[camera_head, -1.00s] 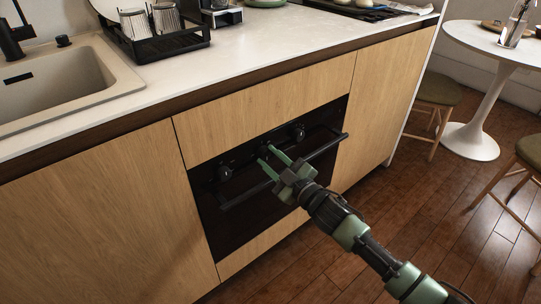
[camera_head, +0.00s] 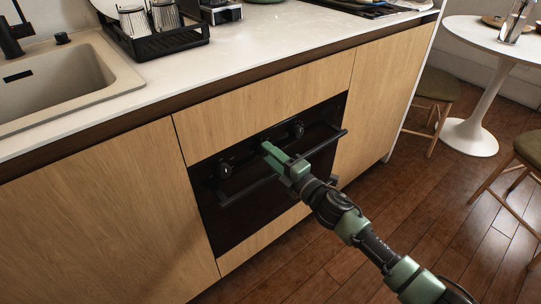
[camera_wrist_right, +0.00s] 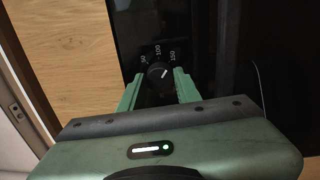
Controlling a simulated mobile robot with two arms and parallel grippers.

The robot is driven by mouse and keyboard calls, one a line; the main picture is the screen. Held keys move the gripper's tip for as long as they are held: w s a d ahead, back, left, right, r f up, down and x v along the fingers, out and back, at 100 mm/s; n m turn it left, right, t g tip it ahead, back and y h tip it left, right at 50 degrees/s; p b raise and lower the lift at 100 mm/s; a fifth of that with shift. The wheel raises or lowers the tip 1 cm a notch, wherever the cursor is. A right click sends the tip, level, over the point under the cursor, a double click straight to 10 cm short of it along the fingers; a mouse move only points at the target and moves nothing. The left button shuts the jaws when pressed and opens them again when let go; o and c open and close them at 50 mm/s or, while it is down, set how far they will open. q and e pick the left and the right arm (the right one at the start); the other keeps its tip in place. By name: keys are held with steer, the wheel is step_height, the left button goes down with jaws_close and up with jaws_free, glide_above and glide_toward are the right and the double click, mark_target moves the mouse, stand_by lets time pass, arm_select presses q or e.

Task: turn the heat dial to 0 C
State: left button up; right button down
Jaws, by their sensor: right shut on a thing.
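The heat dial (camera_wrist_right: 158,73) shows in the right wrist view as a round black knob with a white pointer line slanting to the upper right. Pale numbers 50, 100 and 150 are printed on the black panel above it. My right gripper (camera_wrist_right: 156,84) is shut on the dial, a green finger on each side. In the head view my right gripper (camera_head: 268,149) reaches the oven's control strip between the two outer knobs and hides the dial. My left gripper is not in view.
The black oven (camera_head: 245,215) has a left knob (camera_head: 225,170) and a right knob (camera_head: 298,130). Its bar handle (camera_head: 325,144) sticks out below the strip, under my gripper. Wooden fronts flank the oven. A sink (camera_head: 60,80) and dish rack (camera_head: 155,42) are above left.

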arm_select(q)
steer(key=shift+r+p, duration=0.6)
arm_select(e)
steer(key=n+g, duration=0.1)
steer(key=n, duration=2.4)
steer(key=shift+n, duration=0.4)
steer(key=c, duration=1)
jaws_free()
steer(key=shift+r, duration=0.1)
